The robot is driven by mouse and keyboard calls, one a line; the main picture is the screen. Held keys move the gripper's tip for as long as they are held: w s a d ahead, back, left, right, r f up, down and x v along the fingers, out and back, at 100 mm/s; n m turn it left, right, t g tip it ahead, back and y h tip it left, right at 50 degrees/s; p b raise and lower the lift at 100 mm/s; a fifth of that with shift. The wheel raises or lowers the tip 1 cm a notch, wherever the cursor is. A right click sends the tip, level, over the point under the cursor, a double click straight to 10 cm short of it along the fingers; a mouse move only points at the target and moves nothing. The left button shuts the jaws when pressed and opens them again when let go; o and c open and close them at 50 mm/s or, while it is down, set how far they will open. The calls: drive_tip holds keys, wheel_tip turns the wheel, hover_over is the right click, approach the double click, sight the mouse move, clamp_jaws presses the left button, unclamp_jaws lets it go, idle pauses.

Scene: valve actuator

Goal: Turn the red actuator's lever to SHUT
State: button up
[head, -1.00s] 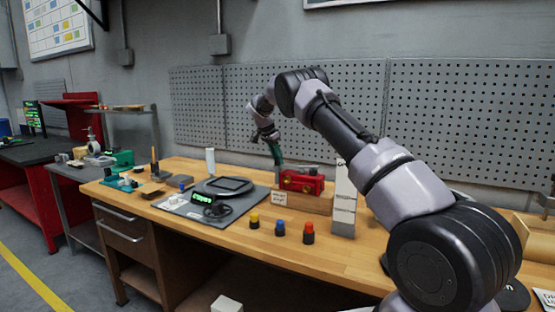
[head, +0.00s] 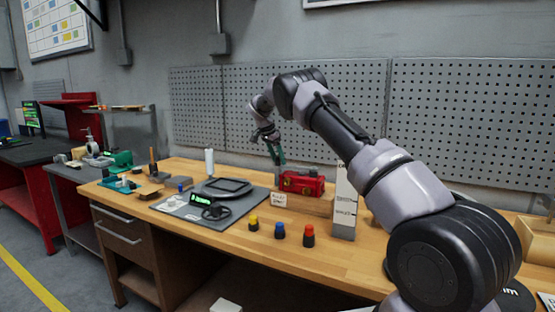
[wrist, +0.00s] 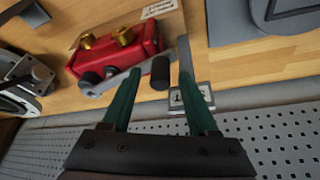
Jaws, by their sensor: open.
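The red actuator (head: 302,183) sits on a wooden block on the bench, left of a white upright post. In the wrist view the red actuator (wrist: 118,48) shows two brass fittings on its body and a grey lever (wrist: 112,65) along its near side. A black handle (wrist: 160,73) stands at the lever's end. My gripper (wrist: 160,76) is open, with one green finger on each side of the black handle; I cannot tell whether either touches it. In the head view my gripper (head: 276,156) is just left of the actuator. The lettering on the labels is too small to read.
A white labelled post (head: 344,205) stands right of the actuator. Yellow (head: 253,223), blue (head: 280,230) and red (head: 309,235) capped pieces stand in front. A grey mat (head: 180,208) with a dark device lies left. The pegboard wall is close behind.

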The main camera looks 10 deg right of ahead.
drive_tip(key=v, duration=1)
drive_tip(key=shift+r, duration=0.4)
drive_tip(key=shift+a, duration=0.1)
